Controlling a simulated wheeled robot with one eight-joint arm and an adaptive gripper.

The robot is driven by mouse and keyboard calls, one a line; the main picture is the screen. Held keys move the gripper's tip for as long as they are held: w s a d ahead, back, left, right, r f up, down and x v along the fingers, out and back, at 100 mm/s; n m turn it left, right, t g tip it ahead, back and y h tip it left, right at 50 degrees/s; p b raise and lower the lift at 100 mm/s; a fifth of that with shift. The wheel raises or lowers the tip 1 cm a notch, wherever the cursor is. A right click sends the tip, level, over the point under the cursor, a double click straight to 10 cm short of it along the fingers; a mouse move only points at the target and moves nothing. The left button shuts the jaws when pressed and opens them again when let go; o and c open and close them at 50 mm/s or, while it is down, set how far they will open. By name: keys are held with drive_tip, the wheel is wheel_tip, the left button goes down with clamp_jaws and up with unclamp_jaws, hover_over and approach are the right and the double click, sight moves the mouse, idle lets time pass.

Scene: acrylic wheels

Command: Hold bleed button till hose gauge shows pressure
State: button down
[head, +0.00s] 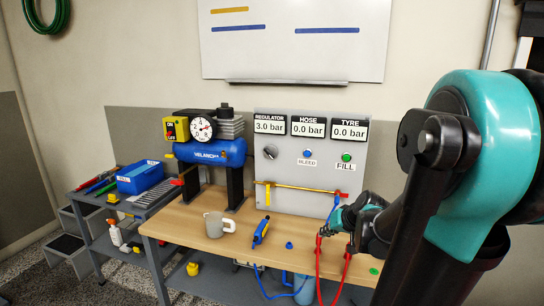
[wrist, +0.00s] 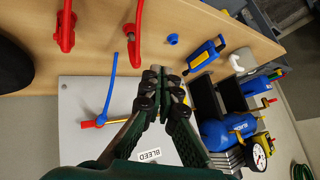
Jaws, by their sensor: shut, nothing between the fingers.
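The blue bleed button (head: 308,153) sits on the upright grey panel (head: 290,180), above its BLEED label (head: 307,163). The hose gauge (head: 308,130) reads 0.0 bar. My gripper (head: 332,224) is low in front of the panel's right part, below and to the right of the button and apart from it. In the wrist view my gripper (wrist: 162,78) is shut and empty. The BLEED label (wrist: 149,154) shows there beyond the fingers, but the button is not visible, apparently hidden by my gripper.
The regulator reads 3.0 bar and the tyre gauge (head: 348,131) 0.0 bar. A green FILL button (head: 346,158) is right of bleed.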

drive_tip(key=s+f+g+h, duration=0.1)
drive_tip(key=s+f+h, duration=0.1)
drive_tip(key=s+f, duration=0.2)
drive_tip(key=s+d+f+g+h, duration=0.1)
drive_tip(key=s+f, duration=0.3)
drive_tip(key=s, duration=0.7)
drive_tip(key=shift+s+d+f+n+g+h, duration=0.15)
drive_tip(key=shift+s+n+g+h, duration=0.2)
drive_tip(key=shift+g+h, duration=0.2)
drive_tip(key=shift+w, duration=0.1)
idle(0.9)
